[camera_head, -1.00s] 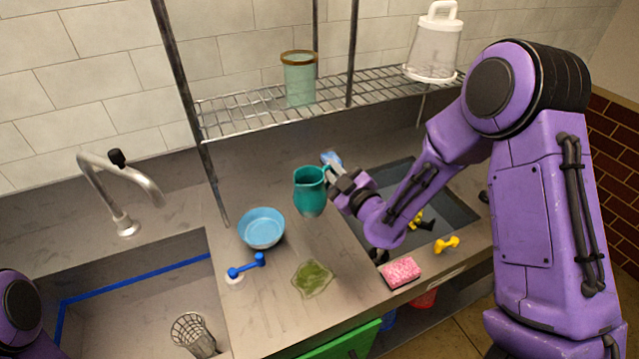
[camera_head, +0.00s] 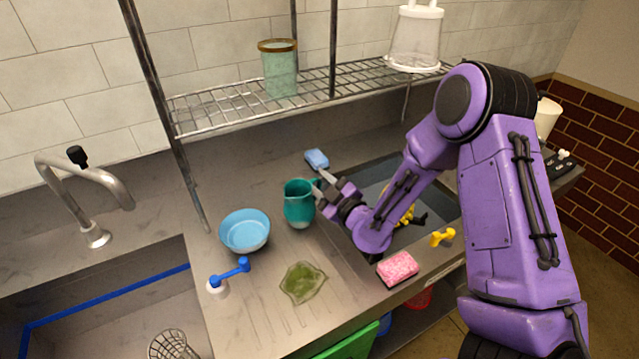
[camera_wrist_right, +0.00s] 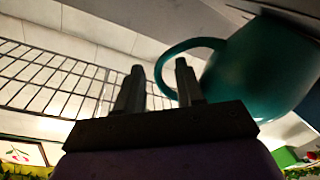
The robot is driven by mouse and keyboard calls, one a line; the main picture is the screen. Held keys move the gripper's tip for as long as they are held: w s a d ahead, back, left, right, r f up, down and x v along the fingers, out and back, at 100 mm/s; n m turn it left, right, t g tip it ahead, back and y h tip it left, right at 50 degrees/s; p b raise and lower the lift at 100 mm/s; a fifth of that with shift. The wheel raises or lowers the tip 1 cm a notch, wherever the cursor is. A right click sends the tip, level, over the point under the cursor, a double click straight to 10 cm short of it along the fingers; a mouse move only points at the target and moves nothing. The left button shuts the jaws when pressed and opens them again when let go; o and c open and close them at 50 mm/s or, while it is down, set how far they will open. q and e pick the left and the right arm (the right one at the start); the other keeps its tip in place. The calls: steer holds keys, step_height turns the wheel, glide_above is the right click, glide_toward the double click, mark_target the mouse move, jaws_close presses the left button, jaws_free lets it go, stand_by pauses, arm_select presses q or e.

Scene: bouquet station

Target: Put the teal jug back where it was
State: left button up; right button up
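The teal jug (camera_head: 299,208) stands upright on the counter between the blue bowl and the sink at the right. It looks set down on the surface. My right gripper (camera_head: 322,186) is at the jug's right, on its handle side. In the right wrist view the fingers (camera_wrist_right: 158,88) are spread apart, with the jug's handle (camera_wrist_right: 190,45) running between them and one finger overlapping the loop. The jug's body (camera_wrist_right: 262,70) is beside the fingers, partly cut off by the frame. My left gripper is out of view.
A light-blue bowl (camera_head: 245,231) is left of the jug. A blue-handled object (camera_head: 231,273) and a green dish (camera_head: 302,283) lie in front. A blue sponge (camera_head: 316,159) is behind, a pink sponge (camera_head: 398,267) at front right. A wire shelf (camera_head: 230,110) overhangs the back.

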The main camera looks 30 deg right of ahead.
steer(key=shift+r, duration=0.1)
steer(key=s+b, duration=0.2)
steer(key=s, duration=0.4)
steer(key=shift+s+d, duration=0.1)
steer(key=shift+s, duration=0.6)
steer(key=shift+r, duration=0.1)
